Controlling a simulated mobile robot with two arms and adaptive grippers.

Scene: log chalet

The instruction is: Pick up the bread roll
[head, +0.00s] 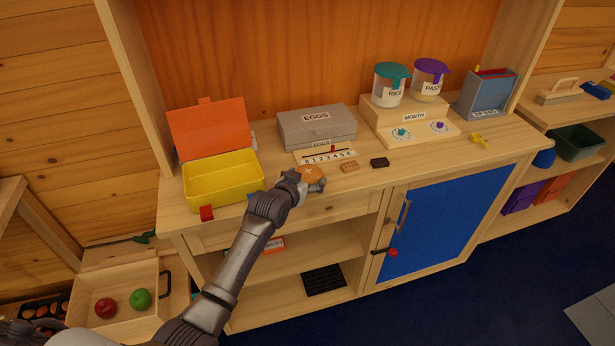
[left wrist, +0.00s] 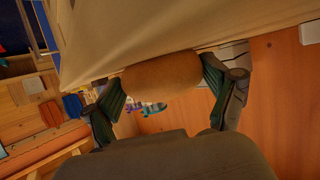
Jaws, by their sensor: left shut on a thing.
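The bread roll (head: 312,174) is a small orange-brown bun near the front edge of the wooden counter, just in front of the number strip. My left gripper (head: 301,183) is at the roll and hides part of its near left side. In the left wrist view the roll (left wrist: 162,74) sits between the two green-padded fingers, which touch its two ends, so the left gripper is shut on it. I cannot tell whether the roll is clear of the counter. My right gripper is not in view.
An open yellow lunch box (head: 222,181) stands left of the roll. A grey eggs box (head: 317,128) is behind it. A brown cracker (head: 350,167) and a dark block (head: 380,162) lie to its right. A stand with two jars (head: 410,121) is farther right. The counter's front right is fairly clear.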

